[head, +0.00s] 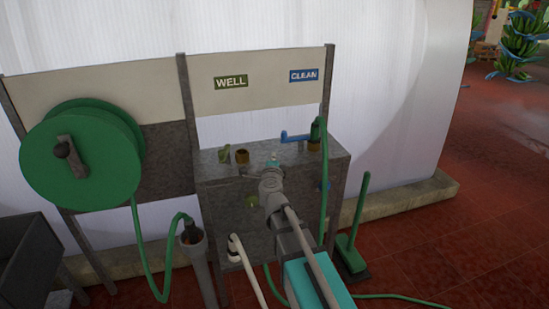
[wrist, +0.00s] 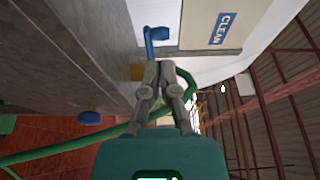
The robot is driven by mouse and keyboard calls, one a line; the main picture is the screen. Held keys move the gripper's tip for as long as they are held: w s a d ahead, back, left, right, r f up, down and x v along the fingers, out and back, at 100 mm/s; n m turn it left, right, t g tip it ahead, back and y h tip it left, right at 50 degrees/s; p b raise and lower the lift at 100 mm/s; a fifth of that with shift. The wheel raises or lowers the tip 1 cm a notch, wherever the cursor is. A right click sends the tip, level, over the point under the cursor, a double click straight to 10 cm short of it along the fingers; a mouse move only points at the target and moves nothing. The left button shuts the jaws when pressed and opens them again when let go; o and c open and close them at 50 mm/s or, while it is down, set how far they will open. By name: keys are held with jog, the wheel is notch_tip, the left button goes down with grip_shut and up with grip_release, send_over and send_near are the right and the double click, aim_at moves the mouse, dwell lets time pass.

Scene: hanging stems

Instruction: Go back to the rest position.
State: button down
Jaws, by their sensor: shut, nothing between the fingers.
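My gripper (head: 272,172) is shut and empty in the head view, in front of the grey metal box (head: 325,165) under the WELL and CLEAN signs. In the wrist view the gripper (wrist: 160,68) has its fingertips together, close in the picture to a brass fitting (wrist: 137,72) and the blue lever (wrist: 153,36). Whether they touch is unclear. The blue lever (head: 296,137) also shows in the head view, beside a green hose (head: 323,195) that ends at the CLEAN fitting. My arm hides part of the box front.
A green hose reel (head: 82,155) hangs at left. A hose end sits in a grey upright tube (head: 193,250). A green broom (head: 352,240) stands right of the box. A dark trough (head: 30,262) is at lower left. Red floor at right (head: 430,240) is mostly clear, crossed by hose.

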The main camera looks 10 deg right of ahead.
jog(key=s+a+f+n+g+y, duration=0.75)
jog(key=n+y, duration=0.25)
jog(key=n, duration=0.6)
jog(key=s+d+f+n+g+h, duration=0.1)
jog(key=s+d+f+g+h, duration=0.1)
jog(key=s+d+f+g, duration=0.3)
jog(key=s+d+f+n+g+h, duration=0.2)
jog(key=s+d+h, duration=0.1)
jog(key=s, duration=0.5)
jog(key=s+d+f+n+g+h, duration=0.1)
jog(key=s+d+f+g+h, duration=0.1)
jog(key=s+d+f+g, duration=0.25)
notch_tip(320, 180, up, 16)
jog(key=s+t+p, duration=0.1)
jog(key=p, duration=1.4)
jog(key=shift+s+p, duration=0.35)
jog(key=shift+s, duration=0.05)
jog(key=c, duration=1.3)
grip_release()
jog(key=shift+c, duration=0.2)
